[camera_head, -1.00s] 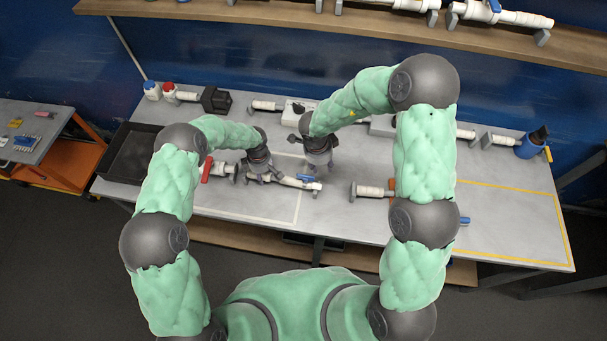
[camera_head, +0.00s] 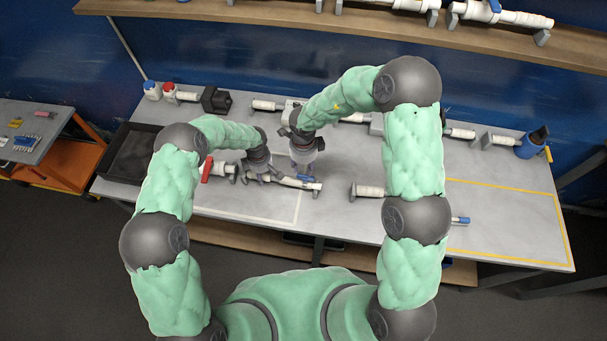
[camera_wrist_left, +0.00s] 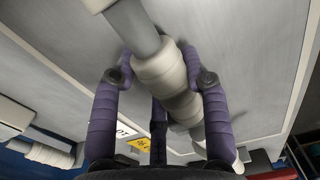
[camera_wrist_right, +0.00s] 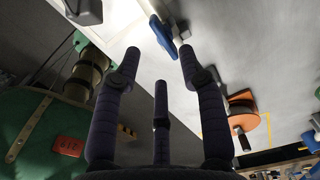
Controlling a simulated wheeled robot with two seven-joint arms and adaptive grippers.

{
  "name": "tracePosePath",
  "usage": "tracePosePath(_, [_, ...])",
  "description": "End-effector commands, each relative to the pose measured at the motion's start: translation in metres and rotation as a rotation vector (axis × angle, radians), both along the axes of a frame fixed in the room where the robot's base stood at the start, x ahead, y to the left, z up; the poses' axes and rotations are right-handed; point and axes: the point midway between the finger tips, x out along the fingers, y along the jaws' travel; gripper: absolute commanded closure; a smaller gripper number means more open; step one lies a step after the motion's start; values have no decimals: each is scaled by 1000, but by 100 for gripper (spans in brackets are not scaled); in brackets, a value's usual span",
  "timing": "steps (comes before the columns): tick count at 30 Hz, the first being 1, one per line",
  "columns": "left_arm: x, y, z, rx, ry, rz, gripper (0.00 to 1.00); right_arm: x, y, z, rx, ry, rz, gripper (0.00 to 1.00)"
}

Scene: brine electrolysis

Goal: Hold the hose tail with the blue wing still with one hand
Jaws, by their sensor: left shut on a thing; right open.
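The white hose piece (camera_head: 288,181) with a blue wing (camera_head: 304,177) lies on the near left part of the grey bench. My left gripper (camera_head: 263,178) is shut on its left part. In the left wrist view, the fingers (camera_wrist_left: 160,72) straddle the white wrapped hose (camera_wrist_left: 160,68), next to a grey pipe end. My right gripper (camera_head: 304,168) is open and empty, just above and behind the blue wing.
A red-handled piece (camera_head: 207,170) lies just left of my left gripper. Another white hose piece (camera_head: 368,191) lies to the right. A black tray (camera_head: 133,152) is at the left end, and a blue cup (camera_head: 530,147) at the right. The yellow-outlined area (camera_head: 510,215) is largely clear.

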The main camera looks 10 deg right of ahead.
Motion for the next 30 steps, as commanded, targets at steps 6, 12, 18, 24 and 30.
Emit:
tracePosePath(6, [-1,0,-1,0,2,0,99,0,0,-29,-1,1,0,59])
tracePosePath(12, [-1,0,-1,0,2,0,99,0,0,-52,0,1,-1,59])
tracePosePath(18, [-1,0,-1,0,2,0,99,0,0,-65,0,0,-1,59])
tracePosePath(24, [-1,0,-1,0,2,0,99,0,0,-70,0,0,0,59])
tracePosePath(30, [-1,0,-1,0,2,0,99,0,0,-69,0,-1,0,62])
